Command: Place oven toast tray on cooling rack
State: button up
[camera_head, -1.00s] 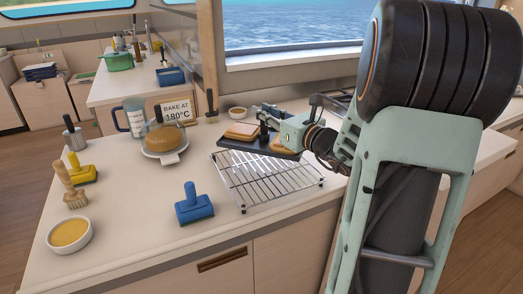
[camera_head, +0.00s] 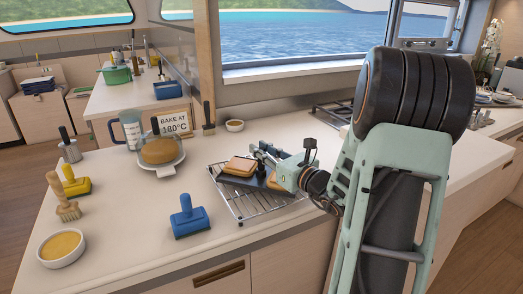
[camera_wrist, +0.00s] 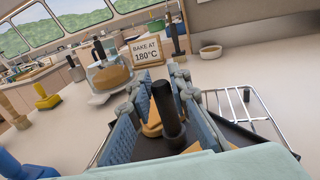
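The dark toast tray (camera_head: 280,186) carries toast slices (camera_head: 239,167) and lies over the wire cooling rack (camera_head: 246,209), apparently resting on it. The rack's front wires show. In the wrist view, the tray (camera_wrist: 245,143) has a black upright post handle (camera_wrist: 168,112), and rack wires (camera_wrist: 262,112) stick out beyond it. My gripper (camera_head: 268,158) is at the tray from the right. In the wrist view, the fingers of my gripper (camera_wrist: 160,95) stand on either side of the post, with gaps showing, so they look open around it. Part of the tray is hidden by my gripper.
A blue-handled tool (camera_head: 189,218) is left of the rack. A bowl of yellow filling (camera_head: 61,248) and brushes are at the far left. A small bowl (camera_head: 234,125) stands behind.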

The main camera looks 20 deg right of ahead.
jog(key=o, duration=0.4)
jog(key=shift+o, duration=0.2)
jog(key=shift+r, duration=0.2)
jog(key=v, duration=1.2)
jog(key=shift+f, duration=0.15)
jog(key=shift+a, duration=0.1)
